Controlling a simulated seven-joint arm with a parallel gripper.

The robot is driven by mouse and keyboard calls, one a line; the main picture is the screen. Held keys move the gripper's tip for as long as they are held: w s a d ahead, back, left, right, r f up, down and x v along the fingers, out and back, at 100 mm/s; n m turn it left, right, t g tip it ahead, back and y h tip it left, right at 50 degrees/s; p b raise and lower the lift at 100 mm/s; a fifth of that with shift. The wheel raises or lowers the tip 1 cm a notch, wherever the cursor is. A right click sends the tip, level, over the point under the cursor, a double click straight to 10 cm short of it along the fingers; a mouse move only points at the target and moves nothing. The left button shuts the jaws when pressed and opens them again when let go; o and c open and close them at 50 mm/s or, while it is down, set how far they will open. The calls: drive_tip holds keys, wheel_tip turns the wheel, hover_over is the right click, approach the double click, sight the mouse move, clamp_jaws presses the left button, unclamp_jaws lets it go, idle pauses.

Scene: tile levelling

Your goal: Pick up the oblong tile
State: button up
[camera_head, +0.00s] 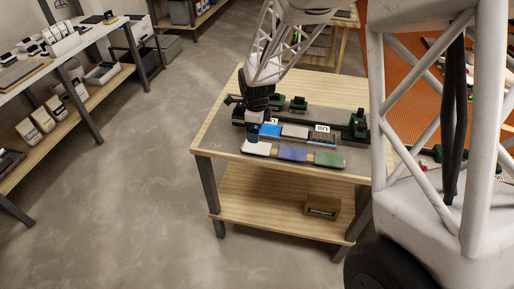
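Several tiles lie on the grey mat (226,133) on the wooden worktable. The front row has a white tile (257,148), a dark blue tile (293,153) and a green tile (329,159). Behind them are a bright blue tile (270,130), a pale grey tile (295,132) and a dark piece (322,138). I cannot tell which is the oblong one. My gripper (253,128) points down at the left end of the tiles, beside the bright blue one. Its fingertips are too small to read, and whether it touches or holds anything is unclear.
Dark green fixtures stand behind the tiles, one (298,103) at the back and one (358,124) at the right. A small box (322,207) sits on the lower shelf. A white bench (60,50) stands at the left, with open floor between.

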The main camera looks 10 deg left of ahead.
sight(257, 147)
drive_tip(key=shift+f, duration=1.3)
drive_tip(key=shift+f, duration=2.6)
drive_tip(key=shift+c, duration=0.4)
drive_tip(key=c, duration=0.7)
